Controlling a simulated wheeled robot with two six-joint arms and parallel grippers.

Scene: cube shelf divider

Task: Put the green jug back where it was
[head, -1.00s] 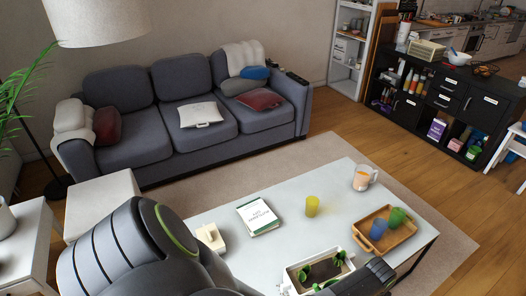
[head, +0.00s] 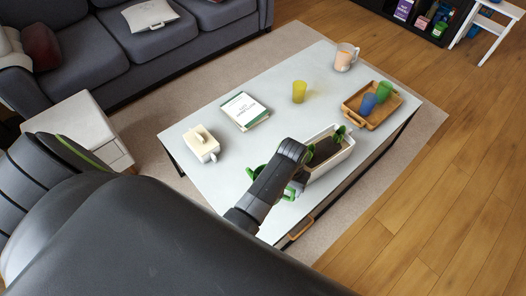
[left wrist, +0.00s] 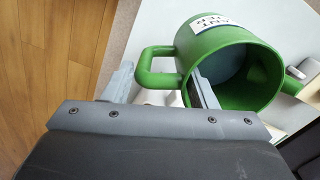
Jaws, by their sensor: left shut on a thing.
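The green jug (left wrist: 235,50) fills much of the left wrist view. It is tilted, with its open mouth turned toward the camera, a white label on its side and a looped handle on the left. My left gripper (left wrist: 165,88) is shut on it at the handle side; one finger lies left of the handle, the other at the mouth's rim. In the head view, my left gripper (head: 272,182) is over the near part of the table and covers most of the jug (head: 257,172). I cannot tell whether the jug touches the table. My right gripper is not in view.
On the white table (head: 225,170) a white planter (head: 345,152) stands close right of my gripper.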

